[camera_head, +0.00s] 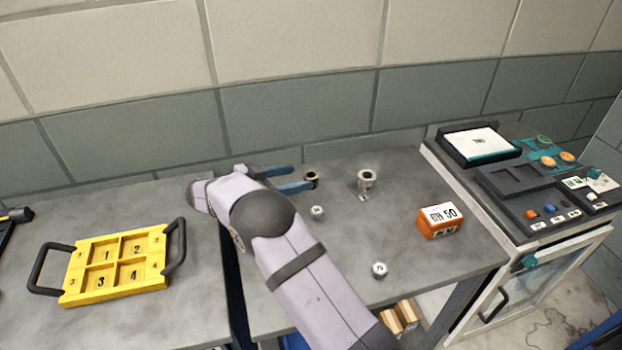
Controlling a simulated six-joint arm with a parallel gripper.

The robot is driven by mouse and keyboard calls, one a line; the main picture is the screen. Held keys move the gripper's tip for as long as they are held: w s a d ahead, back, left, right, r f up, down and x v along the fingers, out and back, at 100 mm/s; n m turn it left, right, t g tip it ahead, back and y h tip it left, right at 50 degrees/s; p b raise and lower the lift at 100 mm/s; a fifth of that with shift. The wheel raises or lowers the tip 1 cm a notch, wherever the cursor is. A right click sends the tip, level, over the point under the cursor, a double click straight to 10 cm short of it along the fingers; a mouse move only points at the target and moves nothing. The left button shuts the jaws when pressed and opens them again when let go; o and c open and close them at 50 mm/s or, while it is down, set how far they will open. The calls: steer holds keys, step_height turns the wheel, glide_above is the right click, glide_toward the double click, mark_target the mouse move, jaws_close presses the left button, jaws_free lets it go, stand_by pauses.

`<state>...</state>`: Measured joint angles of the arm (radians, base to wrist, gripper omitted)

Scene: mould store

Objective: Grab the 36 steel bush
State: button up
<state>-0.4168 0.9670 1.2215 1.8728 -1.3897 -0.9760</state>
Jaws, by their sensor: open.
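Several small bushes stand on the grey bench. A short steel one (317,212) has a mark on top too small to read surely. Another short steel one (379,268) near the front edge has a mark that looks like 75. A taller steel piece (366,181) stands at the back, with a small tag at its foot. A dark, brassy-rimmed bush (311,175) is at my gripper's fingertips. I cannot tell which is the 36 bush. My gripper (302,178) is open, its blue fingers pointing right; whether the dark bush lies between or just beyond them is unclear.
A yellow tray (118,239) with numbered compartments and black handles lies at left. An orange box (439,221) marked 50 stands at right, beside a cabinet with a control panel (540,215). A wall runs behind the bench. My arm crosses the bench's middle.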

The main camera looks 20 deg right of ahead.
mark_target(315, 174)
steer(key=shift+x, duration=1.95)
steer(key=shift+r, duration=0.1)
steer(key=c, duration=1.3)
steer(key=shift+r, duration=0.1)
step_height(315, 174, up, 10)
steer(key=shift+f, duration=0.1)
